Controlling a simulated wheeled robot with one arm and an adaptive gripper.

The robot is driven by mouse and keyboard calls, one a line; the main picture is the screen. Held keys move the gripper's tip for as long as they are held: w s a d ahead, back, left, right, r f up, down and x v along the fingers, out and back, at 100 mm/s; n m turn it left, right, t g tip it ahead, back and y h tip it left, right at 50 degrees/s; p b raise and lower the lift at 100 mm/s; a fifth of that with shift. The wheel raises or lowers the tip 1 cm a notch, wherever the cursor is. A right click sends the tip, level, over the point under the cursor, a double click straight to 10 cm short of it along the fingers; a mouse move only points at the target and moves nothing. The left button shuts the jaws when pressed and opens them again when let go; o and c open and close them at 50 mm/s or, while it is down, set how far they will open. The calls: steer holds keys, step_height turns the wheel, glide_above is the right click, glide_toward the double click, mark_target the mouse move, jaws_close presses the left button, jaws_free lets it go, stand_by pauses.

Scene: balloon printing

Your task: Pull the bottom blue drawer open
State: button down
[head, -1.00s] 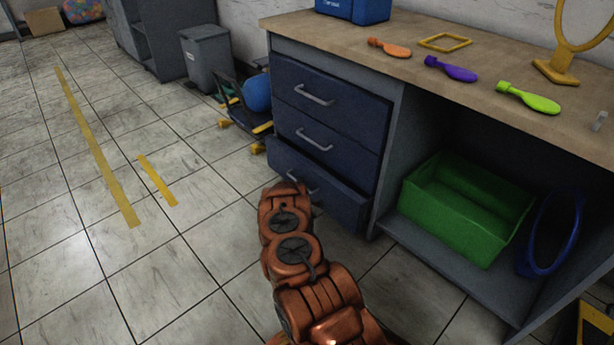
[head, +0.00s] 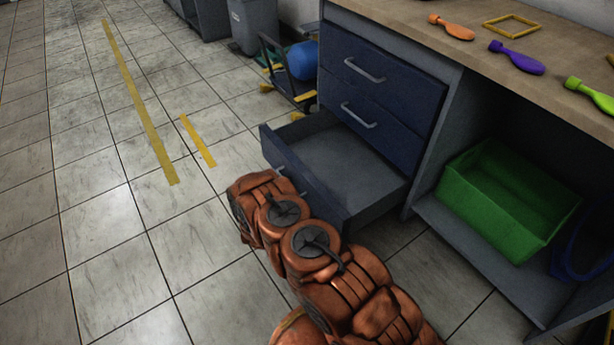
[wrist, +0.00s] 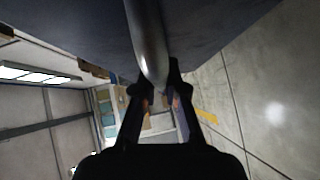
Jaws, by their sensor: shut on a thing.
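The bottom blue drawer (head: 312,188) is pulled well out of the cabinet in the head view, and its grey inside looks empty. My arm covers much of its front and handle there. In the wrist view my gripper (wrist: 160,85) is shut on the drawer's metal handle (wrist: 147,45), with the blue drawer front (wrist: 215,30) behind it. The gripper's fingers are hidden behind my arm in the head view. The two blue drawers above, the top one (head: 375,65) and the middle one (head: 375,122), are shut.
A green bin (head: 500,205) sits on the low shelf to the right. A trolley (head: 285,75) stands behind the cabinet.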

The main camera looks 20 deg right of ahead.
steer(key=shift+s+a, duration=0.15)
steer(key=shift+a, duration=0.85)
steer(key=shift+s+a, duration=0.1)
steer(key=shift+a, duration=0.9)
steer(key=c, duration=1.2)
jaws_free()
steer(key=shift+d, duration=0.1)
steer(key=v, duration=1.2)
